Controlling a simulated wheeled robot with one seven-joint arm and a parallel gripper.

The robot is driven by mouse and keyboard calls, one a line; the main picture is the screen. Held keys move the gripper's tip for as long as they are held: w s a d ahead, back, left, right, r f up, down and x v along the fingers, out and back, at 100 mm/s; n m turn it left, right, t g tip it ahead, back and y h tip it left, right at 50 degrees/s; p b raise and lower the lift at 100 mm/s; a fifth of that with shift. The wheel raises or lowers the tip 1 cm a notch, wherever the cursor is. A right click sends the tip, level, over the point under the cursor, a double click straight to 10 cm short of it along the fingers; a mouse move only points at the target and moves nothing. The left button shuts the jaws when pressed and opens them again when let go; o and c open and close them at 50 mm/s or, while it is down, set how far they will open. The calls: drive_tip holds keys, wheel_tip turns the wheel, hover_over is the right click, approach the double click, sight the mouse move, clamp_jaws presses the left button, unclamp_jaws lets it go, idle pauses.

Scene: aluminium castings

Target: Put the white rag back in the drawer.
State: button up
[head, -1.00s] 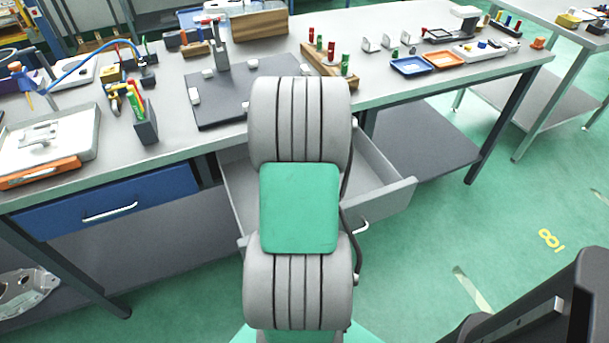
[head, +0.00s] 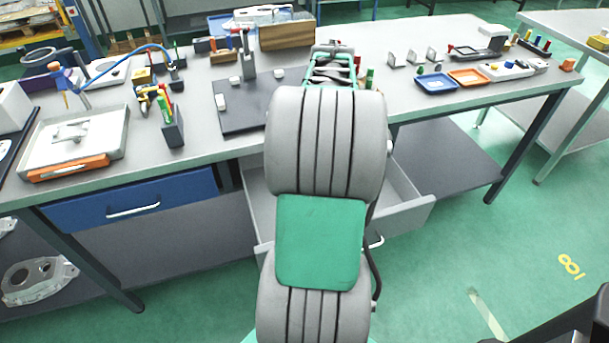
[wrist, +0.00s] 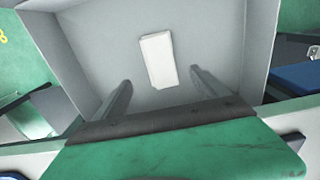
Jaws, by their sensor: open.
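The white rag (wrist: 158,60) shows in the wrist view as a pale folded rectangle inside the open grey drawer, over its floor. The drawer (wrist: 262,45) also shows in the head view, pulled out below the bench (head: 412,212). My gripper (wrist: 162,88) is open, with its two fingers apart at the near side of the rag. Nothing is held between the fingers. In the head view my arm hides the gripper, the rag and much of the drawer's inside.
A shut blue drawer (head: 130,205) is to the left under the same bench. The benchtop holds a dark plate (head: 245,118), a blue tray (head: 436,83), an orange tray (head: 468,77) and a white casting tray (head: 75,140).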

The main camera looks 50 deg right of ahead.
drive_tip(key=w+a+n+t, duration=0.1)
drive_tip(key=w+a+n, duration=0.15)
drive_tip(key=a, duration=0.95)
drive_tip(key=w+a+n, duration=0.2)
drive_tip(key=w+a, duration=0.2)
drive_tip(key=a, duration=0.9)
drive_tip(key=s+a+f+n, duration=0.1)
drive_tip(key=s+a, duration=0.1)
drive_tip(key=a, duration=0.3)
drive_tip(key=s+a+f+n+t, duration=0.1)
drive_tip(key=s+a, duration=0.2)
drive_tip(key=a, duration=0.3)
drive_tip(key=shift+a+f, duration=0.2)
drive_tip(key=shift+f, duration=0.1)
